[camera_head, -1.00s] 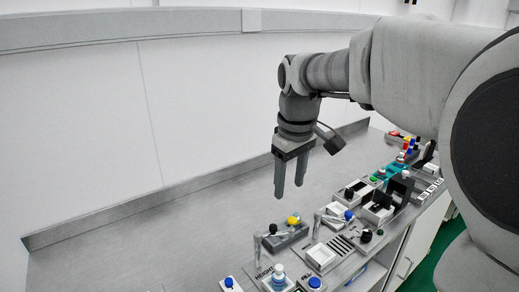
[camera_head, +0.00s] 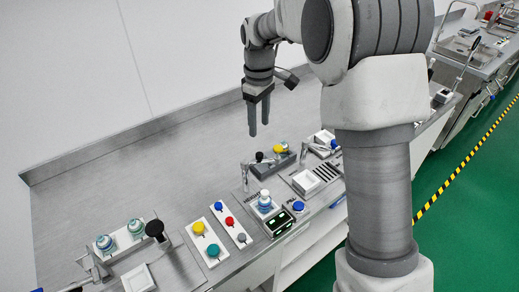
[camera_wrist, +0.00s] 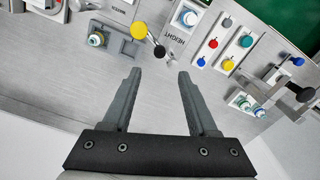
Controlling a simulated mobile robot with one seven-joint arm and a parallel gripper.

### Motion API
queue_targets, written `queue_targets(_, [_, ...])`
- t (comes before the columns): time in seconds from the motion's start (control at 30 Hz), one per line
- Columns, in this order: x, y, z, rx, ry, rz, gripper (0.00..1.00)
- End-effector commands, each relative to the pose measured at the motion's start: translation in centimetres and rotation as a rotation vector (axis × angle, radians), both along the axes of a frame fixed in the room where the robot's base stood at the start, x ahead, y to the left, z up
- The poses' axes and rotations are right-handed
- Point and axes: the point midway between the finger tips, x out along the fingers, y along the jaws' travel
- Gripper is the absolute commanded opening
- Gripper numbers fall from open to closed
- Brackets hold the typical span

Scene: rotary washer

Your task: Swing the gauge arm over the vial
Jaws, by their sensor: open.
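The gauge arm is a thin metal arm on a post (camera_head: 245,178) beside the HEIGHT label, with a black knob (camera_head: 259,156). The arm points away from the vial, toward a grey block with a yellow ball (camera_head: 279,149). The white, blue-topped vial (camera_head: 265,199) stands upright in its holder at the bench front. It also shows at the top of the wrist view (camera_wrist: 188,17). My gripper (camera_head: 258,132) is open and empty, pointing down above the bench behind the knob. In the wrist view, the black knob (camera_wrist: 159,52) appears just beyond and between the fingertips (camera_wrist: 160,74).
Left of the vial are plates with coloured knobs (camera_head: 228,224) and a station with two vials and a black knob (camera_head: 155,229). Right of it are a blue button (camera_head: 298,206) and a white tray (camera_head: 306,181). The bench behind, toward the wall, is clear.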

Motion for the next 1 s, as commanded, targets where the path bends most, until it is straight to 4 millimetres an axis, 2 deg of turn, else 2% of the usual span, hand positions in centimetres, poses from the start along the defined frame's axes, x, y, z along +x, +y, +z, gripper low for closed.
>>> queue_targets(0.03, [-0.1, 0.0, -1.3, -0.001, 0.005, 0.0, 0.59])
queue_targets(0.2, [-0.1, -0.1, -5.0, -0.002, 0.004, -0.001, 0.59])
queue_targets(0.43, [-0.1, -0.1, -8.8, -0.001, 0.002, 0.0, 0.59])
queue_targets(0.6, [0.0, 0.0, -10.1, -0.001, 0.001, -0.001, 0.59])
queue_targets(0.9, [0.0, 0.0, -10.4, 0.0, -0.001, -0.001, 0.59])
queue_targets(0.93, [0.0, 0.0, -10.4, 0.0, -0.001, -0.001, 0.57])
queue_targets(1.0, [0.0, 0.0, -10.3, 0.0, -0.001, -0.001, 0.45])
